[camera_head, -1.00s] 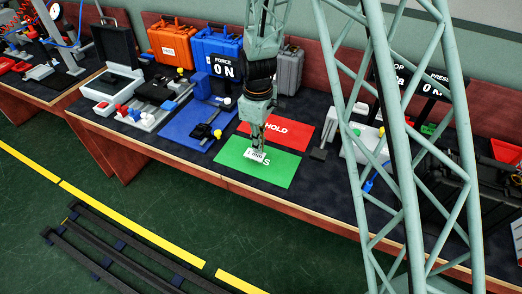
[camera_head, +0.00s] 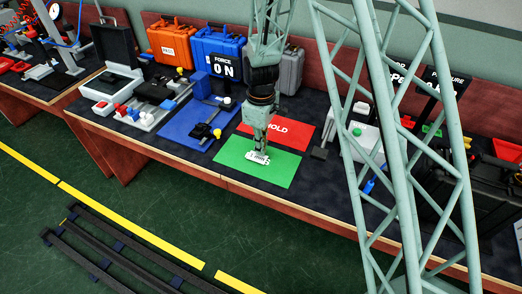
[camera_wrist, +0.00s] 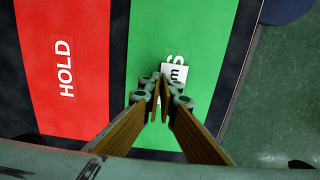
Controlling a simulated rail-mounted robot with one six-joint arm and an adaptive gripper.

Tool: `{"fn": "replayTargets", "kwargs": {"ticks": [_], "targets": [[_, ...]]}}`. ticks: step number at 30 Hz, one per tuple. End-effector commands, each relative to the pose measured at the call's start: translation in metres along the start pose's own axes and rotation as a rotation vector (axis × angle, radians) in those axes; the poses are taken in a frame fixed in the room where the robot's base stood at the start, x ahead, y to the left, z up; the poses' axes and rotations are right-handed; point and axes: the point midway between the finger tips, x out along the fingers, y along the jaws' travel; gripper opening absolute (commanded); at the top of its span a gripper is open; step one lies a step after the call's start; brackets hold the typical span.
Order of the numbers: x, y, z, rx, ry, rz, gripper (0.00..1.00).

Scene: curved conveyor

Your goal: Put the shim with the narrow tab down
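The white shim (camera_head: 258,157) with dark lettering is at the tips of my gripper (camera_head: 260,150), low over or touching the green mat (camera_head: 285,171). I cannot tell whether it touches the mat. In the wrist view the shim (camera_wrist: 175,70) shows just beyond the fingertips, its lettering ending in "m". My gripper (camera_wrist: 160,98) points down with its fingers drawn close together around the shim's near part. The fingers hide that part, and the narrow tab cannot be made out.
The red mat (camera_head: 299,133) marked HOLD lies behind the green one. A blue mat (camera_head: 190,136) with a yellow-tipped tool is to the left. The bench's front edge is close to the green mat.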

Motion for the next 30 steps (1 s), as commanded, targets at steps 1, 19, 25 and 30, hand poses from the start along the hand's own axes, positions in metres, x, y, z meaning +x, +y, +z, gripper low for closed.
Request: {"fn": "replayTargets", "kwargs": {"ticks": [1,19,25,30], "targets": [[0.0016,0.0,-0.0002,0.0,0.0,0.0,0.0],[0.0041,-0.0001,-0.0002,0.0,0.0,0.0,0.12],[0.004,-0.0001,-0.0002,0.0,0.0,0.0,0.17],[0.0038,-0.0001,-0.0002,0.0,0.0,0.0,0.17]]}}
